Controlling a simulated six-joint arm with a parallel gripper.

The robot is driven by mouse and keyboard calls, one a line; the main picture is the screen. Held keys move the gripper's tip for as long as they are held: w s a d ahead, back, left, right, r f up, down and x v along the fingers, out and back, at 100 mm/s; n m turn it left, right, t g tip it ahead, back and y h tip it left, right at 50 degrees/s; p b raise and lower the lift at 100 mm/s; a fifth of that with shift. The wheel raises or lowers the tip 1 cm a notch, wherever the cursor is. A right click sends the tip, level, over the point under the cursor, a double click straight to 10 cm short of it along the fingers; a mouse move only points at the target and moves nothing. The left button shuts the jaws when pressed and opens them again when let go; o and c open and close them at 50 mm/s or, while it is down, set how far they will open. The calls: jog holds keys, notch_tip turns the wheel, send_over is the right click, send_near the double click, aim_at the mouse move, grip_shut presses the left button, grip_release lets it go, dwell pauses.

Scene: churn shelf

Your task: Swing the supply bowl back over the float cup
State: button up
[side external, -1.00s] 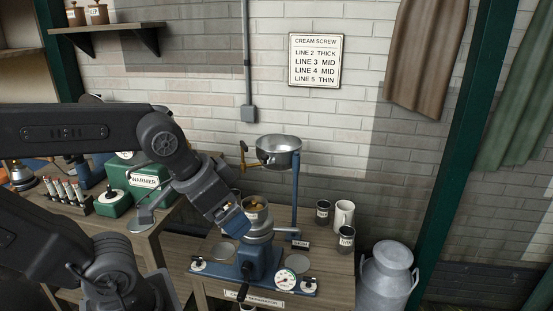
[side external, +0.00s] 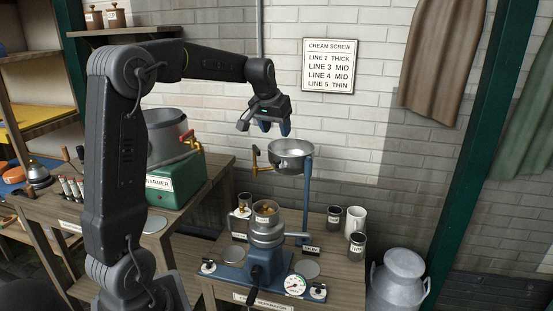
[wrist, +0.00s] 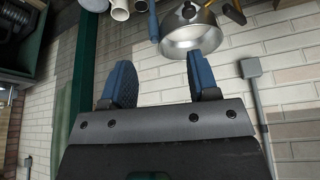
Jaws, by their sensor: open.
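The supply bowl (side external: 291,157) is a silver metal bowl on a blue post (side external: 307,200), with a brass tap on its left side. It hangs out behind the blue separator (side external: 266,250), not over its top. The float cup (side external: 266,209) sits on top of the separator with a brass-coloured piece inside. My gripper (side external: 272,129) is above and a little left of the bowl, pointing down, apart from it in the side view. In the wrist view the bowl (wrist: 192,32) shows beyond the blue fingertips (wrist: 162,75), which are apart with nothing between them.
A green warmer (side external: 172,180) with a large metal pot stands on the left bench. Dark jars and a white mug (side external: 355,222) stand right of the post. A milk can (side external: 397,280) is on the floor at right. The wall behind is brick.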

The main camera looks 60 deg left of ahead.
aim_at(277, 160)
jog(key=w+a+f+n, duration=0.1)
jog(key=a+f, duration=0.1)
jog(key=a, duration=0.4)
jog(key=x, duration=1.4)
jog(key=shift+a+r, duration=0.1)
jog(key=shift+a, duration=0.1)
jog(key=shift+s, duration=0.1)
grip_shut()
